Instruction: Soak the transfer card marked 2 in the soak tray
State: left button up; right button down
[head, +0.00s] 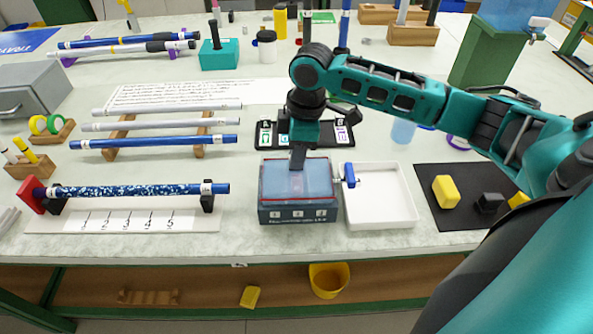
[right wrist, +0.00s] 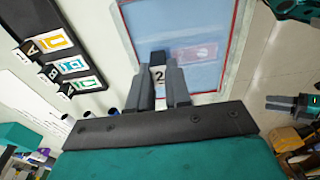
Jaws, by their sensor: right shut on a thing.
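My right gripper (head: 298,160) points down over the blue water-filled soak tray (head: 297,213). In the right wrist view the gripper (right wrist: 165,85) is shut on the tab of the transfer card marked 2 (right wrist: 158,76). The tray's water (right wrist: 190,20) lies just beyond the fingertips. A pale card shape with a pink patch (right wrist: 195,52) shows in the water; whether it belongs to the held card I cannot tell. In the head view the fingers hide the card. The tray's front carries labels 1, 2 and 3. My left gripper is not in the head view.
A black card rack (head: 263,137) stands just behind the tray. A white tray (head: 385,222) with a blue-handled tool (head: 350,175) is on the right. A black mat (head: 455,215) holds yellow and dark blocks. A blue speckled rod (head: 130,190) lies on a stand at left.

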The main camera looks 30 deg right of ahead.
jog(key=shift+r, duration=2.8)
notch_tip(320, 180, up, 4)
